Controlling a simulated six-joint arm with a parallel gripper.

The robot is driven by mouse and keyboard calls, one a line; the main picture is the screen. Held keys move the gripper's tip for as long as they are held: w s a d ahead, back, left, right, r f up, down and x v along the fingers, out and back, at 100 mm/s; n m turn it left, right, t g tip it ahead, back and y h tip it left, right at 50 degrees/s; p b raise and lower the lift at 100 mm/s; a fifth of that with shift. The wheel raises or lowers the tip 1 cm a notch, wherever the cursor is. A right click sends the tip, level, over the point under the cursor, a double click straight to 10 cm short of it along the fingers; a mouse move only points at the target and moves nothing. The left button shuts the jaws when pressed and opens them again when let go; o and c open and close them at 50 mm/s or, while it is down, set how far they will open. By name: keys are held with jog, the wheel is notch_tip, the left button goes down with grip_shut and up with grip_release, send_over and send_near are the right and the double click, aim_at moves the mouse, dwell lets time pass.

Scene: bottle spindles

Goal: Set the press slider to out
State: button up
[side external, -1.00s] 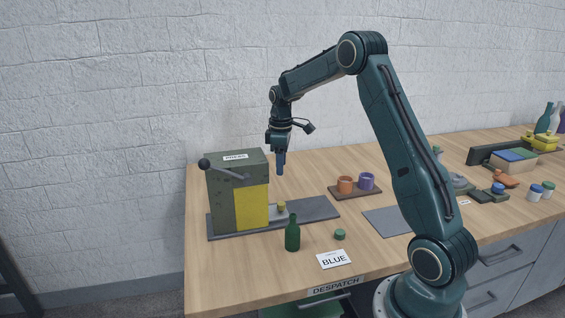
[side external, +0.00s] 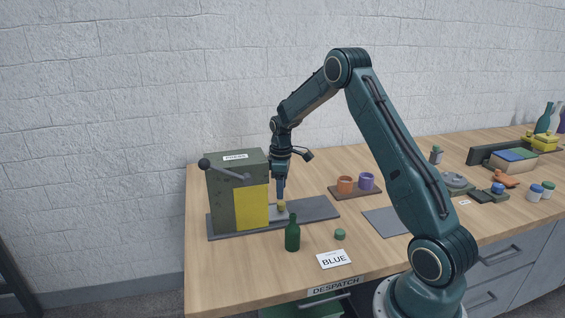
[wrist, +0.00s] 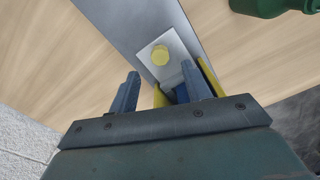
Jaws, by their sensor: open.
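The press (side external: 222,190) is a dark green box with a yellow front panel (side external: 252,206), standing on a long grey base plate (side external: 318,209). The press slider is a light grey plate with a yellow knob (side external: 281,205), on the base plate just right of the panel. In the wrist view the slider (wrist: 150,40) and its round yellow knob (wrist: 160,55) show ahead of the fingertips. My gripper (side external: 281,194) points down just above the knob. In the wrist view my gripper (wrist: 163,82) is open, its fingers apart with nothing held. Contact with the knob cannot be told.
A dark lever with a ball (side external: 204,164) sticks out from the press. A green bottle (side external: 292,234) stands in front of the base plate, near a green cap (side external: 340,234) and a BLUE card (side external: 334,259). Orange and purple cups sit on a brown tray (side external: 352,194) to the right.

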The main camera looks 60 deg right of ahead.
aim_at(282, 203)
jog(key=shift+f, duration=2.65)
jog(key=shift+c, duration=0.4)
grip_shut()
